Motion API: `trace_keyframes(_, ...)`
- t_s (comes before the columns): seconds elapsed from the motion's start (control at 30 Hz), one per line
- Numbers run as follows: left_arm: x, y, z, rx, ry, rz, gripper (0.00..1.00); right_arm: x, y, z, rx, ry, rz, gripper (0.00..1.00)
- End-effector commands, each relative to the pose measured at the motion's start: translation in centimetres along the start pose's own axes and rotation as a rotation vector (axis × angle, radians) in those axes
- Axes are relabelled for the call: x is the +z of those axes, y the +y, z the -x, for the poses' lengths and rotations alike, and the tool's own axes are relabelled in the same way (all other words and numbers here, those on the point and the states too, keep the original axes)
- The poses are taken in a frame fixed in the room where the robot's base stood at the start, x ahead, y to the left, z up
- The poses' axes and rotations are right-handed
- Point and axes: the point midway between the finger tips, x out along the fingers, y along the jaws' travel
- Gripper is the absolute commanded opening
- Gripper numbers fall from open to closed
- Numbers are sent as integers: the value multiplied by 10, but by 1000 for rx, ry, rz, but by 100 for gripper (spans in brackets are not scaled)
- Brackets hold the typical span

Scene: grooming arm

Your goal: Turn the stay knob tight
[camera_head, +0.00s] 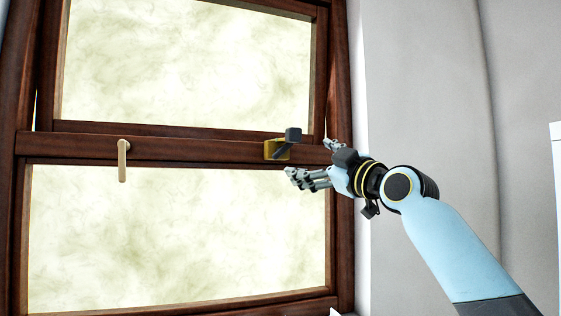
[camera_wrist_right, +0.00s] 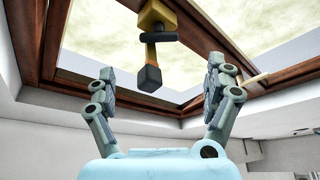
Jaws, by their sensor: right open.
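The stay knob (camera_head: 292,135) is a dark grey piece on a short dark arm, standing out from a yellow bracket (camera_head: 270,149) on the window's brown middle rail. In the right wrist view the black-ended knob (camera_wrist_right: 149,78) hangs below a dark disc and the yellow mount (camera_wrist_right: 155,16). My right gripper (camera_head: 309,161) is open and empty, just right of and below the knob in the head view. In the right wrist view its fingers (camera_wrist_right: 160,70) stand apart on either side of the knob, with no contact visible. My left gripper is not in view.
The brown wooden window frame (camera_head: 190,148) holds two pale, cloudy panes. A tan handle (camera_head: 123,162) hangs on the rail further left and also shows in the wrist view (camera_wrist_right: 254,78). A grey wall (camera_head: 425,80) is right of the window.

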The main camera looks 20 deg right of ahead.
Motion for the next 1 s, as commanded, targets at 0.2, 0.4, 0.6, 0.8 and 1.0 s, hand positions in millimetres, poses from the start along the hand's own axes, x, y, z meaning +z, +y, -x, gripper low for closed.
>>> trace_keyframes(0.2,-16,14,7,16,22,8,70,-4,3,-29,3,4,-5,87)
trace_keyframes(0.4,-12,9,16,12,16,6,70,-3,3,-70,2,2,-5,87)
trace_keyframes(0.6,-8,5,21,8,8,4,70,-2,2,-99,1,1,-4,87)
trace_keyframes(0.8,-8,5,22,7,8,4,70,-1,1,-108,2,1,-2,87)
trace_keyframes(1.0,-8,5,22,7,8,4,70,-1,1,-108,2,1,-2,87)
